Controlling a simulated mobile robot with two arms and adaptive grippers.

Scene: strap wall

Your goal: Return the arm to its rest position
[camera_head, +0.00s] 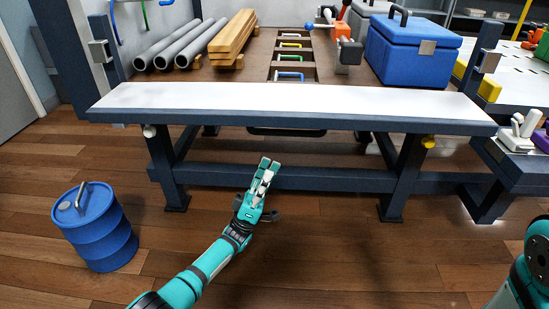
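My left arm comes in from the bottom left, teal with dark joints, and reaches up toward the workbench. My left gripper (265,168) is in front of and below the front edge of the white-topped bench (290,102), over the wooden floor. Its fingers look close together with nothing visible between them, but I cannot make out the gap. Of my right arm, only a teal and black part shows at the lower right edge. My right gripper is out of view.
A blue drum (95,228) stands on the floor at the left. On the bench's rear deck are grey pipes (181,45), wooden planks (234,36) and a blue cooler box (411,52). A crossbar (330,178) runs under the bench. Floor (350,260) is clear between my arms.

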